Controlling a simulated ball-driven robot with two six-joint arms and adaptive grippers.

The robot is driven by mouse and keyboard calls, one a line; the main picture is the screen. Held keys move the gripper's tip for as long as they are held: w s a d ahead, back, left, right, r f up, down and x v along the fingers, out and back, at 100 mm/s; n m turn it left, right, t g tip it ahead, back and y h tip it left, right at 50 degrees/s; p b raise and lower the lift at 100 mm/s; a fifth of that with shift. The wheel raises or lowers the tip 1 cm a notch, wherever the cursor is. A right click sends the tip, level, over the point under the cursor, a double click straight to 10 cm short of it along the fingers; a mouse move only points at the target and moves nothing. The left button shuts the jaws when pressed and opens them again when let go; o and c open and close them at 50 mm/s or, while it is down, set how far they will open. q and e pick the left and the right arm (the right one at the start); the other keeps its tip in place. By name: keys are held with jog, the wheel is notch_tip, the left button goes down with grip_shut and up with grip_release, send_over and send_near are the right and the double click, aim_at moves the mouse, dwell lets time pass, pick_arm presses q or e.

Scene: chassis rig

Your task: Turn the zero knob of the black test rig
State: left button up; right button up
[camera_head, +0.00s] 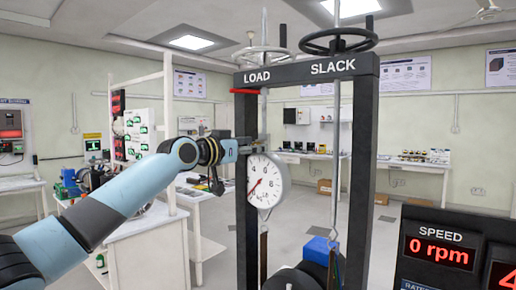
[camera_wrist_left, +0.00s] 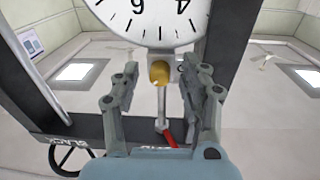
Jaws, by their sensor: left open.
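The black test rig (camera_head: 363,150) is an upright frame with a top bar marked LOAD and SLACK. A round white dial gauge (camera_head: 268,182) with a red pointer hangs in it; its face also shows in the left wrist view (camera_wrist_left: 150,18). A small yellow-brass knob (camera_wrist_left: 159,73), apparently the zero knob, sits at the dial's rim. My left gripper (camera_head: 257,144) is at the dial's top by the left post. In the left wrist view its open fingers (camera_wrist_left: 160,80) stand either side of the knob, with gaps visible. The head view does not show the knob clearly. My right gripper is not in view.
A red lever (camera_head: 245,91) sticks out near the LOAD label, above my left gripper. A black handwheel (camera_head: 339,40) tops the rig. A blue block (camera_head: 318,250) is low inside the frame. A SPEED display (camera_head: 440,250) reading 0 rpm stands at right.

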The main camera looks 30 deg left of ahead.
pick_arm(q)
jog(key=shift+s+a+r, duration=0.1)
jog(key=shift+s+r, duration=0.05)
jog(key=shift+s, duration=0.2)
jog(key=c, duration=0.3)
jog(key=shift+c, duration=1.2)
jog(key=shift+w, duration=0.1)
grip_shut()
jog(key=shift+n, duration=1.1)
jog(key=o, duration=0.5)
grip_release()
jog(key=shift+o, duration=0.2)
jog(key=s+a, duration=0.1)
jog(key=s, duration=0.6)
jog(key=shift+s, duration=0.15)
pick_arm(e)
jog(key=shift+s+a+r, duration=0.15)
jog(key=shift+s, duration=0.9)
